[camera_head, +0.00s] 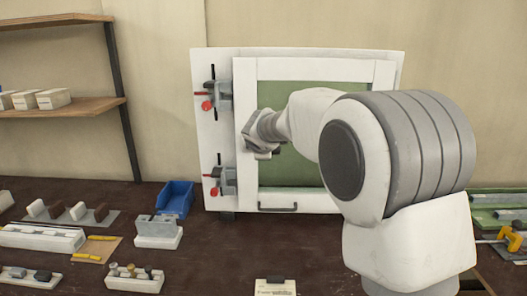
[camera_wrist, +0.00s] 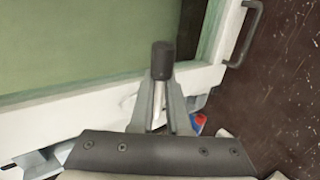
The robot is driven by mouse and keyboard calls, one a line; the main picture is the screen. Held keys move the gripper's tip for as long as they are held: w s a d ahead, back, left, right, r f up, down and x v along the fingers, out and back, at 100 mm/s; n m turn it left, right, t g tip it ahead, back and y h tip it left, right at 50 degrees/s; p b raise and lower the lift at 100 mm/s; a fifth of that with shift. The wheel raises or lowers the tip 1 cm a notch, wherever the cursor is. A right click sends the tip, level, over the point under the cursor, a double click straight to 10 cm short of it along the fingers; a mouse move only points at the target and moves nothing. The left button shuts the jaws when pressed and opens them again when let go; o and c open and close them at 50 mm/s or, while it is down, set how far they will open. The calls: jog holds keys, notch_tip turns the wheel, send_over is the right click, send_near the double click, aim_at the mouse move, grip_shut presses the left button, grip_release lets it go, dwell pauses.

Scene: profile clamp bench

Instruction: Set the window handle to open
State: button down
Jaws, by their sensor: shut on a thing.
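The window (camera_head: 258,68) stands upright at the back of the bench in the head view, with a white frame and a green pane. My gripper (camera_head: 262,147) is at its left frame member, around mid-height. In the wrist view my gripper (camera_wrist: 162,82) is shut on the window handle (camera_wrist: 162,58), whose dark, rounded grip shows between and beyond the fingertips. The rest of the handle is hidden by the fingers, and the head view hides it behind my gripper. The handle's exact angle cannot be told.
Two toggle clamps with red grips, an upper (camera_head: 218,95) and a lower (camera_head: 222,181), sit left of the window. A dark bar pull (camera_head: 277,207) is on its bottom frame. A blue bin (camera_head: 176,198) and several small fixtures stand on the bench at left.

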jog(key=c, duration=0.8)
grip_release()
jog(key=shift+d+f, duration=0.1)
jog(key=shift+d, duration=0.3)
jog(key=v, duration=1.7)
jog(key=shift+s+a+r, duration=0.2)
jog(key=shift+a, duration=0.15)
